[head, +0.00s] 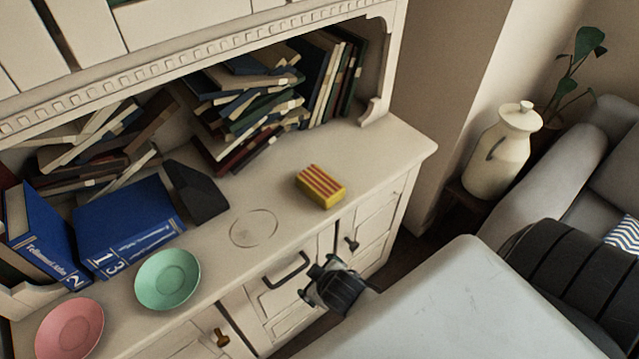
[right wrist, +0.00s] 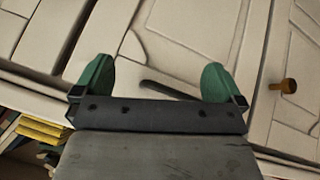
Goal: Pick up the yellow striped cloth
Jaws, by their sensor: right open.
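The yellow striped cloth (head: 320,187), a small folded block with red stripes on top, lies on the cabinet's counter in the head view. My right gripper (head: 324,281) is in front of the cabinet, below the counter edge and apart from the cloth. In the right wrist view my right gripper (right wrist: 157,80) has its two green fingertips wide apart with nothing between them, facing the cabinet front. Yellow shapes show at that view's lower left; I cannot tell what they are. My left gripper is not in view.
A green plate (head: 168,279), a pink plate (head: 69,328) and blue books (head: 128,226) stand left on the counter (head: 215,250). More books (head: 250,100) lean behind. The counter around the cloth is clear. A dark handle (head: 287,271) and brass knob (head: 221,337) protrude from the front.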

